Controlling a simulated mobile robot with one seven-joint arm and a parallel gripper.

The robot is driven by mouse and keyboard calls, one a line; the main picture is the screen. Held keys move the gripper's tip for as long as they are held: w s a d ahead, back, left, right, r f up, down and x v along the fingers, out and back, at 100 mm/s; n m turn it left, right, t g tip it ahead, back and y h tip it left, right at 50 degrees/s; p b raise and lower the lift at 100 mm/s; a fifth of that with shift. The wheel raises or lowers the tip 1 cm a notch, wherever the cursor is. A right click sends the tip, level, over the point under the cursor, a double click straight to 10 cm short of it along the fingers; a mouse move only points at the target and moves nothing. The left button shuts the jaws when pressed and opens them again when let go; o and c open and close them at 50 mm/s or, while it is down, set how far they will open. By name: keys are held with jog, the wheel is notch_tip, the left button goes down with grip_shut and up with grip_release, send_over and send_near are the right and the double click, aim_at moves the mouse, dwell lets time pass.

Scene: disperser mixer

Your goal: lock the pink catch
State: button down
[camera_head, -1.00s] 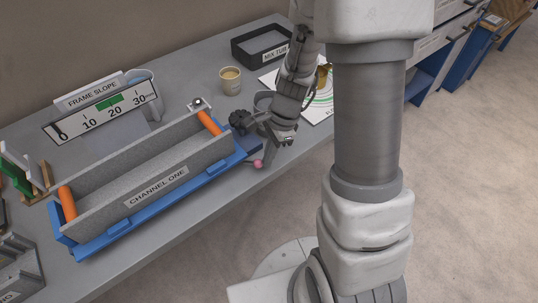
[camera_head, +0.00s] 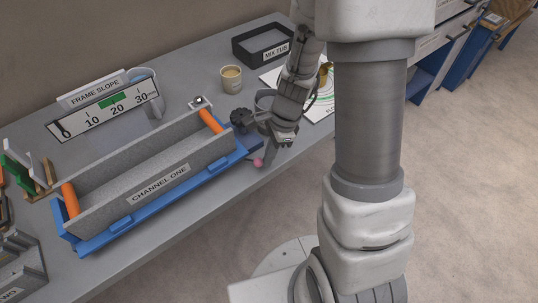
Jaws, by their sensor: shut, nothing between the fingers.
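The pink catch (camera_head: 258,162) shows as a small pink ball at the right end of the blue frame (camera_head: 160,208), near the bench's front edge. My gripper (camera_head: 269,160) is shut and empty, pointing down. Its fingertips are right beside the pink ball on its right; I cannot tell whether they touch. A black knob (camera_head: 241,117) sits behind the catch at the frame's right end. The grey trough (camera_head: 150,165) labelled "CHANNEL ONE" lies in the frame, with an orange roller at each end. My wrist hides part of the area behind the catch.
A "FRAME SLOPE" scale (camera_head: 105,108) stands behind the trough. A beige cup (camera_head: 231,80) and a black "MIX TUB" tray (camera_head: 263,45) are at the back right. A round dial sheet is partly behind my arm. Bench surface (camera_head: 195,243) in front of the frame is clear.

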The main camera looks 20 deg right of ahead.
jog(key=shift+s+a+m, duration=0.35)
jog(key=shift+s+m, duration=0.1)
jog(key=shift+m, duration=0.45)
dwell(1.0)
jog(key=shift+s+a+p, duration=0.25)
jog(key=shift+s+p, duration=0.05)
jog(key=shift+p, duration=0.05)
dwell(1.6)
jog(key=shift+w, duration=0.1)
jog(key=shift+w+a+p, duration=0.1)
jog(key=shift+w+p, duration=0.2)
jog(key=shift+w, duration=0.45)
jog(key=shift+r, duration=0.1)
